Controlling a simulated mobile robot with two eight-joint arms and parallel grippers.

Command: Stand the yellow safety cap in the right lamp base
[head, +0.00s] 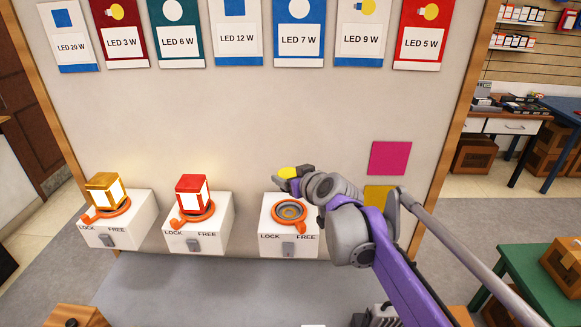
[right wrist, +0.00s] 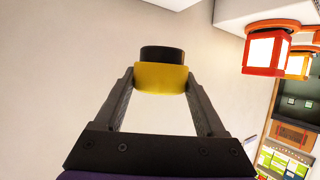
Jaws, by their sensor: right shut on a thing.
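The yellow safety cap (head: 287,172) is in my right gripper (head: 294,173), above the right lamp base in the head view. In the right wrist view the cap (right wrist: 161,79) sits between the two fingertips, with its black end (right wrist: 162,53) pointing away from the gripper. The right gripper is shut on its yellow part. The right lamp base (head: 290,212) is an orange ring with an empty round socket on a white box (head: 270,241) marked LOCK and FREE. A grey switch (head: 288,248) is on its front. My left gripper is out of view.
A red lamp (head: 193,191) and a gold lamp (head: 104,192) stand in orange bases on white boxes to the left. A pale wall panel (head: 230,120) rises behind, with LED packs (head: 299,38) along its top. Magenta (head: 390,158) and yellow squares are on the panel at right.

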